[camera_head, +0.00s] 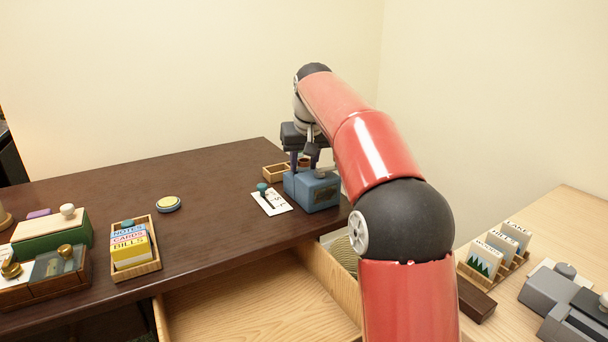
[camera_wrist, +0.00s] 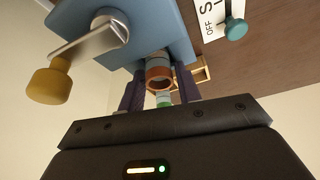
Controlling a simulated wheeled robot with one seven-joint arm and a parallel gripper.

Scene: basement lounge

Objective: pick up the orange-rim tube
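The orange-rim tube (camera_wrist: 160,77) shows in the wrist view, its round orange-brown rim facing the camera. It lies between the two fingers of my gripper (camera_wrist: 160,88), close beside the blue box (camera_wrist: 165,18). Small gaps seem to show beside the tube, but I cannot tell whether the fingers touch it. In the head view my gripper (camera_head: 303,160) points down at the back of the dark desk, by the blue box (camera_head: 318,193). I cannot make out the tube there.
A metal lever with a yellow knob (camera_wrist: 48,84) juts from the blue box. A white card with a green knob (camera_head: 262,188) lies left of it. A small wooden tray (camera_head: 274,171) stands behind. A card box (camera_head: 135,250) and open drawer (camera_head: 250,300) are nearer.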

